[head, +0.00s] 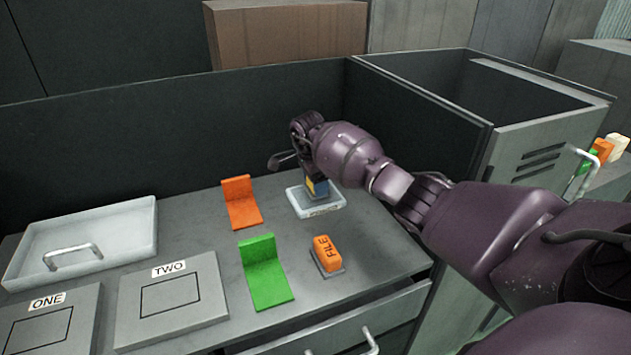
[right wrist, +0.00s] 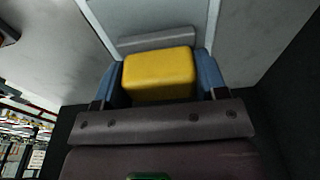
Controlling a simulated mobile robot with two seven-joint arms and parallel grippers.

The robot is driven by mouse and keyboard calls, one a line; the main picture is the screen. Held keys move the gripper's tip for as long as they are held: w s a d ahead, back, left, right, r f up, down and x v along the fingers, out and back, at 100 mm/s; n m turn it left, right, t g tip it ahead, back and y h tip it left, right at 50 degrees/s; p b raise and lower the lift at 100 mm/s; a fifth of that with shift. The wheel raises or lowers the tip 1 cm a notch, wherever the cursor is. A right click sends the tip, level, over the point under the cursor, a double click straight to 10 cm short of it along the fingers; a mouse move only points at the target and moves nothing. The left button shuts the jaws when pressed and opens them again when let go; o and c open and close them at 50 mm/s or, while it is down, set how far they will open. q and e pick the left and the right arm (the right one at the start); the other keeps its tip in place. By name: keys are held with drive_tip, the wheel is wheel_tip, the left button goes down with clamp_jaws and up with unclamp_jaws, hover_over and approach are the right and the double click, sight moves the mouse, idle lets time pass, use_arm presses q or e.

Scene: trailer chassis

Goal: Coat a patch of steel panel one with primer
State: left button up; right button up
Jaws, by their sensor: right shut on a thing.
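Steel panel one (head: 22,336) is a grey plate with a black outlined rectangle and a "ONE" label, at the lower left of the head view, partly cut off by the frame edge. My right gripper (head: 317,187) is far to its right, shut on a yellow block (right wrist: 158,75); the block sits between the blue fingers in the right wrist view. The gripper is directly over a small pale tray (head: 332,207) with a label too small to read. I cannot tell whether the block touches the tray. My left gripper is not in view.
Panel two (head: 205,268) lies beside panel one. An orange bracket (head: 240,204), a green bracket (head: 263,272) and an orange block marked FILE (head: 326,252) stand between the panels and my right arm. A white handled tray (head: 130,225) lies behind the panels. A dark wall rises behind.

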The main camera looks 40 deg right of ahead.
drive_tip(key=shift+f+b, duration=0.3)
drive_tip(key=shift+f, duration=0.3)
idle(2.1)
drive_tip(key=shift+r, duration=0.1)
drive_tip(key=shift+r+p, duration=1)
drive_tip(key=shift+r, duration=2.5)
drive_tip(key=shift+s+f, duration=0.1)
